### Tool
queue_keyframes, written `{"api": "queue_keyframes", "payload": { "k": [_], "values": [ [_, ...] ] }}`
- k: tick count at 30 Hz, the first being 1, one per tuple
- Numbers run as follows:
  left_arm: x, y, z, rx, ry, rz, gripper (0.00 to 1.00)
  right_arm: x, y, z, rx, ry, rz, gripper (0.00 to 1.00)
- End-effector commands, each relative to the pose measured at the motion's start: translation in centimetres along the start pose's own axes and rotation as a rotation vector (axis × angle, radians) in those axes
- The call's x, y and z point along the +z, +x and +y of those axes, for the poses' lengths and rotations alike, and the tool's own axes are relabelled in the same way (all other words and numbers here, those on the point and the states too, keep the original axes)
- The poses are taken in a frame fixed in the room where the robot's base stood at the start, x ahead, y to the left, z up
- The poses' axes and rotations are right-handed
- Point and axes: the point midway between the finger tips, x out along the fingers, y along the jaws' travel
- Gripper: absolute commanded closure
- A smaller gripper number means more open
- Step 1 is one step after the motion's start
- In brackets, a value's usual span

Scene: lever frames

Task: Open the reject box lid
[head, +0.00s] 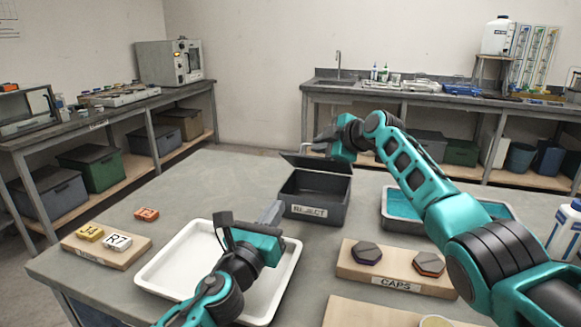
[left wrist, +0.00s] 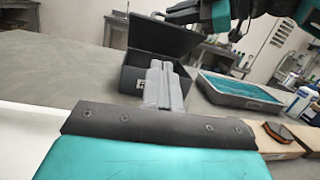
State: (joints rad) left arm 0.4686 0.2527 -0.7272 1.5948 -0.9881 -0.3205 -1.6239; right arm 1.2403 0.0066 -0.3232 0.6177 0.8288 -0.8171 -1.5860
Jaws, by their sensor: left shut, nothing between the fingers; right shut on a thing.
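The dark grey reject box (head: 312,212) stands on the table, its label facing me. Its lid (head: 318,163) is raised and tilted up at the far side, leaving the box open at the top; the lid also shows in the left wrist view (left wrist: 160,36). My right gripper (head: 322,142) is at the lid's upper edge, shut on the lid; its fingertips are small and partly hidden in the head view. My left gripper (head: 271,213) is shut and empty, just left of the box's front corner; its fingers (left wrist: 163,82) point toward the box in the left wrist view.
A white tray (head: 157,264) lies under my left arm. A grey tray with a teal inside (head: 398,224) stands right of the box. A caps board (head: 350,272) with hexagonal caps is at front right. A board (head: 107,252) with labelled blocks is at left. The table behind left is clear.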

Motion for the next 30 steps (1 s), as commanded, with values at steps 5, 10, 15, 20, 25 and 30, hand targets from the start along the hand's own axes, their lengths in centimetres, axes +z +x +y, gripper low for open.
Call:
{"api": "queue_keyframes", "payload": {
  "k": [5, 10, 15, 20, 25, 30],
  "values": [
    [-1.0, 1.0, 1.0, 0.074, 0.096, 0.022, 1.00, 0.4, 0.1, -0.4, -0.006, 0.003, -0.006, 1.00],
    [-1.1, 2.0, 1.3, 0.091, 0.113, 0.024, 1.00, 0.4, 0.1, -0.4, -0.007, 0.003, -0.006, 1.00],
    [-1.1, 4.3, 1.5, 0.091, 0.111, 0.024, 1.00, 0.4, 0.1, -0.4, -0.007, 0.003, -0.006, 1.00],
    [-1.2, 6.7, 1.7, 0.089, 0.110, 0.025, 1.00, 0.4, 0.1, -0.4, -0.007, 0.003, -0.007, 1.00],
    [-1.2, 9.0, 1.8, 0.089, 0.109, 0.026, 1.00, 0.4, 0.1, -0.4, -0.007, 0.003, -0.007, 1.00],
    [-1.3, 10.9, 2.0, 0.089, 0.111, 0.025, 1.00, 0.4, 0.1, -0.4, -0.007, 0.003, -0.007, 1.00]
  ]
}}
